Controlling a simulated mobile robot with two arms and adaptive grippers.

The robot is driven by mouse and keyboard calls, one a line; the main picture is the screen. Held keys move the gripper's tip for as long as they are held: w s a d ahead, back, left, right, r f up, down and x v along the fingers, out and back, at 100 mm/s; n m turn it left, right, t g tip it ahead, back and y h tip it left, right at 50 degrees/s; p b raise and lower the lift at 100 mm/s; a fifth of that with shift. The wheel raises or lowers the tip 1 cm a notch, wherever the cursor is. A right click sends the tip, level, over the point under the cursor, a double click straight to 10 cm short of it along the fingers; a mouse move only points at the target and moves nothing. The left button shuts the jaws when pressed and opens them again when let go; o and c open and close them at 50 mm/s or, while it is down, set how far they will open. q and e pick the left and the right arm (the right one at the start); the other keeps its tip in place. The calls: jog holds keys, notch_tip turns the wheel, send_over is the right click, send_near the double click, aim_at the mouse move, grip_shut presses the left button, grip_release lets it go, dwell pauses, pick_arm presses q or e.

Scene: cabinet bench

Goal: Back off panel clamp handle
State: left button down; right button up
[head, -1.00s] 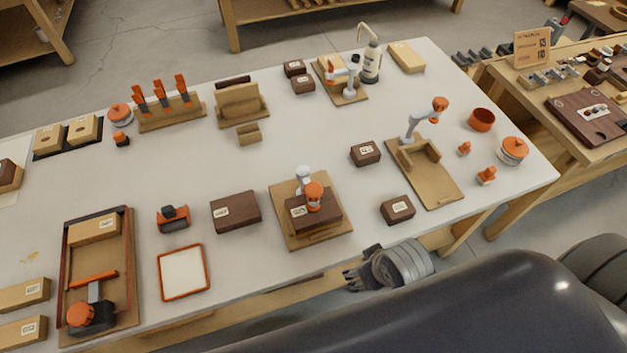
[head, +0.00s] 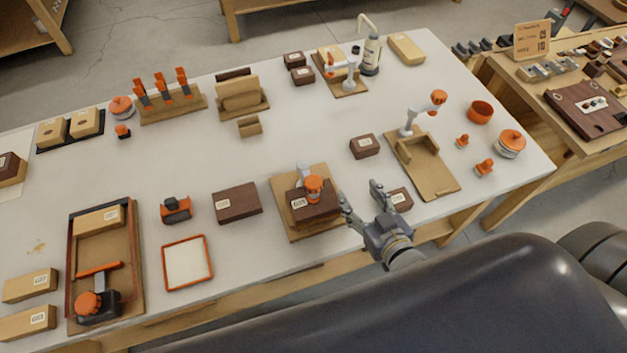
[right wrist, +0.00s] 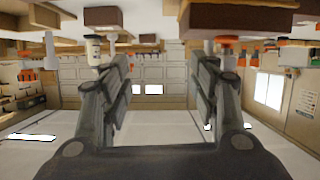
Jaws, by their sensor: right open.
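A clamp with a grey-white arm and orange knob (head: 314,183) stands on a wooden fixture (head: 290,222), its knob over a dark labelled block (head: 309,208). Another clamp with an orange knob (head: 438,97) is raised over an empty wooden jig (head: 430,177). Which one is the panel clamp, I cannot tell. My right gripper (head: 360,194) is open and empty, at the table's front edge, just right of the first fixture and apart from its knob. The right wrist view looks upside down; an orange knob (right wrist: 228,41) shows beyond the fingers there. My left gripper is out of view.
A dark labelled block (head: 400,200) sits close behind my right gripper, partly hidden. Another dark block (head: 365,146) lies behind. A tray (head: 138,285) with an orange-handled tool stands at left.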

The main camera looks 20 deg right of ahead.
aim_at(319, 189)
jog(key=s+a+r+n+t+y, duration=0.2)
jog(key=s+a+n+t+y, duration=0.15)
jog(key=a+y, duration=0.25)
jog(key=shift+m+g, duration=0.35)
jog(key=p+x, duration=0.2)
jog(key=x, duration=0.7)
jog(key=shift+w+d+p, duration=0.1)
jog(key=shift+d+p, duration=0.05)
jog(key=shift+p, duration=0.25)
jog(key=shift+w+a, duration=0.2)
jog(key=shift+w, duration=0.45)
jog(key=c, duration=1.1)
